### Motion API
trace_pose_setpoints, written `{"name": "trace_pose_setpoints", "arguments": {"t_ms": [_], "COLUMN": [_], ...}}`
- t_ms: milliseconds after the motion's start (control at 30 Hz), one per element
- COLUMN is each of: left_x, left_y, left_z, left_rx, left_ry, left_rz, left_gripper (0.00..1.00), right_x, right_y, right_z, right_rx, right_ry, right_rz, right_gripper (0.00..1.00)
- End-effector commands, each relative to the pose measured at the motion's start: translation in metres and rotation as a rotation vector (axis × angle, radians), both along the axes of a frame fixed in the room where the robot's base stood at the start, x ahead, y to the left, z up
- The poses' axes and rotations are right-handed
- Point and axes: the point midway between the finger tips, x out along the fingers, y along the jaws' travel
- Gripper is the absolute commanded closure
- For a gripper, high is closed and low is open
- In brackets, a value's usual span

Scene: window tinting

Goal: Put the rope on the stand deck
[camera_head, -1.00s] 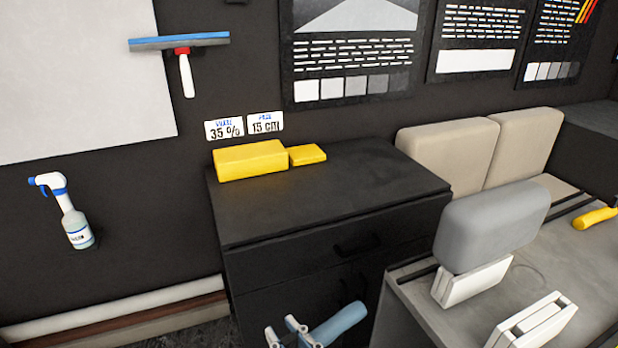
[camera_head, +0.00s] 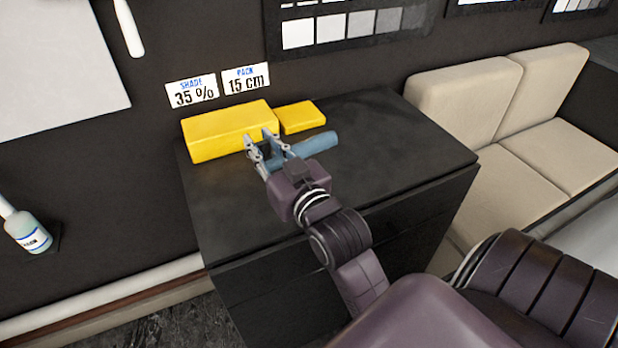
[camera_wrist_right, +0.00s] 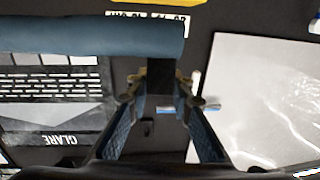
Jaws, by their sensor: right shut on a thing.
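A blue-grey roll (camera_head: 318,145), the only rope-like thing I make out, is at my right gripper (camera_head: 262,145) over the black deck (camera_head: 370,150) of a cabinet-like stand. The right gripper is shut on it, and in the right wrist view the roll (camera_wrist_right: 80,38) lies across the tips of the fingers (camera_wrist_right: 160,92). A small dark block (camera_wrist_right: 160,75) shows between the fingertips. The roll looks just in front of a large yellow block (camera_head: 225,130) and a small yellow block (camera_head: 303,117); I cannot tell whether it touches the deck. My left gripper is not in view.
Shade (camera_head: 192,92) and pack (camera_head: 246,78) labels are on the dark wall behind the deck. A spray bottle (camera_head: 28,232) is at the left. A beige seat (camera_head: 530,120) stands at the right. The deck's right side is clear.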

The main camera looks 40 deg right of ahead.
Motion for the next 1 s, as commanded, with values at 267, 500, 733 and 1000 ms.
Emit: {"name": "trace_pose_setpoints", "arguments": {"t_ms": [267, 500, 733, 1000], "left_x": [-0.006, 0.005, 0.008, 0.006], "left_y": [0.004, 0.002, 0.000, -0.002], "left_z": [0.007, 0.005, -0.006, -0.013], "left_rx": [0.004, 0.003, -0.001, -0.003], "left_ry": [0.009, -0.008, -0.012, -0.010], "left_rz": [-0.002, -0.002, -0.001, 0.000], "left_gripper": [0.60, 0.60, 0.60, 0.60], "right_x": [0.027, 0.030, 0.029, 0.029], "right_y": [-0.041, -0.050, -0.050, -0.050], "right_z": [0.068, 0.060, -0.002, -0.064], "right_rx": [-0.002, -0.001, -0.001, -0.002], "right_ry": [-0.006, 0.007, 0.011, 0.006], "right_rz": [-0.093, -0.114, -0.114, -0.114], "right_gripper": [1.00, 1.00, 1.00, 1.00]}}
